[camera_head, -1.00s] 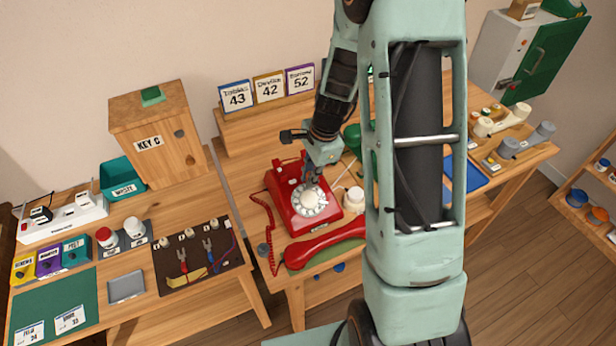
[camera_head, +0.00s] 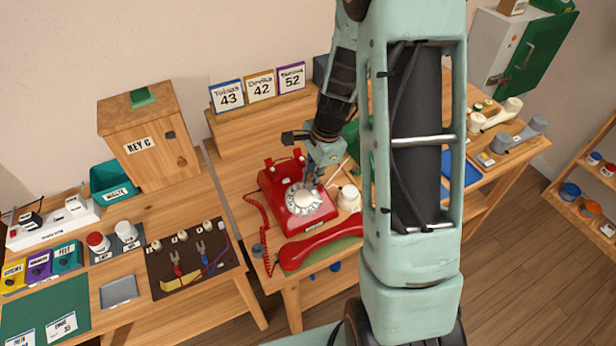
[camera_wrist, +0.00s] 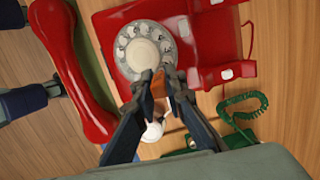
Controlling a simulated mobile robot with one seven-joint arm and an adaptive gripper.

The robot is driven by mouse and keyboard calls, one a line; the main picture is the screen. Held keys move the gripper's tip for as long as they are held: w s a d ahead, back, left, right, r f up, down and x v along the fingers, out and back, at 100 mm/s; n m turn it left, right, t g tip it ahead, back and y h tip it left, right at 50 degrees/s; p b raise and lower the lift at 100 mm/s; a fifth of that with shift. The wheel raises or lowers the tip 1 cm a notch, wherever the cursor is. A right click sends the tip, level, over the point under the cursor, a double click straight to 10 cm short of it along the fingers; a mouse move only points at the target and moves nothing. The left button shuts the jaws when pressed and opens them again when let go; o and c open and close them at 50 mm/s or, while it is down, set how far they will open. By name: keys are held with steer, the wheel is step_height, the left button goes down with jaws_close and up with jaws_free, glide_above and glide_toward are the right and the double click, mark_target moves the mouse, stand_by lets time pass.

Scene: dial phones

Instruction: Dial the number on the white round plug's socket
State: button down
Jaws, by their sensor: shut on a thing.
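A red dial phone (camera_head: 297,212) stands on the middle table. Its pale rotary dial (camera_head: 302,198) also shows in the wrist view (camera_wrist: 143,50). My gripper (camera_head: 319,184) is at the dial's upper right edge. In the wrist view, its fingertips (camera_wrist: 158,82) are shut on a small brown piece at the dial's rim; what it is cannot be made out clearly. The white power strip (camera_head: 50,226) at the far left holds a black plug (camera_head: 30,220) and a white plug (camera_head: 75,204). The writing by its sockets is too small to read.
The red handset (camera_head: 320,245) lies off the hook in front of the phone. A white round object (camera_head: 349,197) stands right of it. Cards reading 43, 42 and 52 (camera_head: 260,87) stand behind. A wooden key box (camera_head: 150,140) is at left. My arm hides much of the right.

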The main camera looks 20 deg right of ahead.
steer(key=shift+s+d+f, duration=0.1)
steer(key=shift+s+d, duration=0.05)
steer(key=shift+s+d+f+b, duration=0.2)
steer(key=shift+s+d+b, duration=0.15)
steer(key=shift+s, duration=0.2)
stand_by(0.4)
steer(key=shift+s+f+b, duration=0.25)
steer(key=shift+s+b, duration=0.1)
steer(key=shift+s, duration=0.1)
